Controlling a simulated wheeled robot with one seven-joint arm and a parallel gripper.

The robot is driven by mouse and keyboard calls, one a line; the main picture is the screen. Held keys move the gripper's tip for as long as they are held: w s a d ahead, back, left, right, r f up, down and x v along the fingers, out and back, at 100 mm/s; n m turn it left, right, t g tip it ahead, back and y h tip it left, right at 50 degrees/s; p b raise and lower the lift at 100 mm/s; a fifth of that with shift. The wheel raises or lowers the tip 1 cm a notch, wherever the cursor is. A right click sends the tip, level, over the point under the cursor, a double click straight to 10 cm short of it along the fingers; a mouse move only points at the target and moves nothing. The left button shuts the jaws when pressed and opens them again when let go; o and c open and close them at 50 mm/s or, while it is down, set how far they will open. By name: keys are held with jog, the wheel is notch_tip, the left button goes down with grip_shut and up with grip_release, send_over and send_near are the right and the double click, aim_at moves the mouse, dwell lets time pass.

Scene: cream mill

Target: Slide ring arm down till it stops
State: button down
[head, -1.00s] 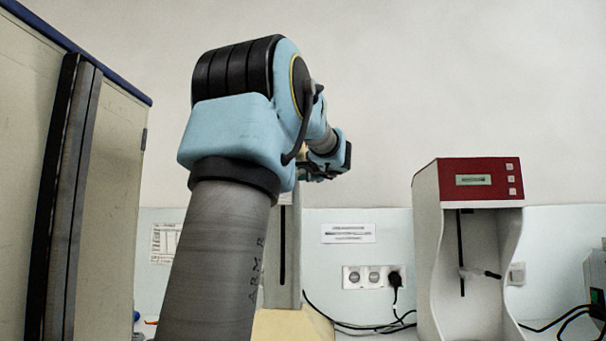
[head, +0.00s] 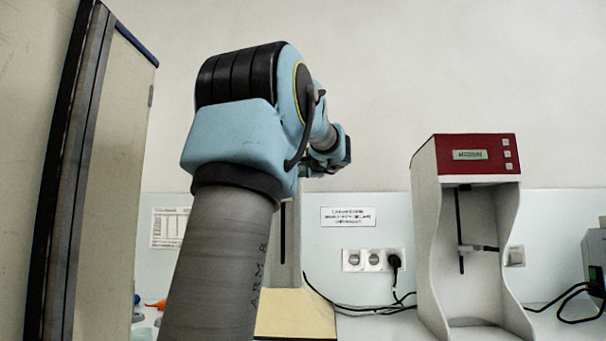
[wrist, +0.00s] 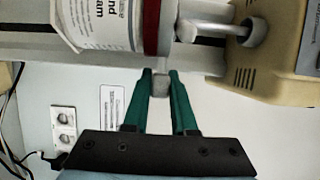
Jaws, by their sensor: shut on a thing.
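In the wrist view my gripper (wrist: 161,80) has its two green fingers closed on a small grey block (wrist: 160,84). The block joins a red ring (wrist: 151,27), which sits around the end of a white labelled jar (wrist: 100,22). A pale stirrer disc on a rod (wrist: 222,32) shows just right of the ring, towards the beige mill head (wrist: 265,80). In the head view my arm hides the ring, jar and mill head. The mill's grey slotted column (head: 285,245) and cream base (head: 296,312) show behind it.
A second machine with a red top (head: 478,153) stands at the right on the counter, with black cables (head: 565,305) beyond it. Wall sockets (head: 372,260) and a sign (head: 348,217) are behind. A tall cabinet (head: 125,190) is close on the left.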

jog(key=shift+f, duration=0.25)
jog(key=c, duration=0.7)
grip_release()
jog(key=b+v, duration=0.3)
jog(key=v, duration=0.7)
jog(key=shift+s+d, duration=0.2)
jog(key=shift+s, duration=0.15)
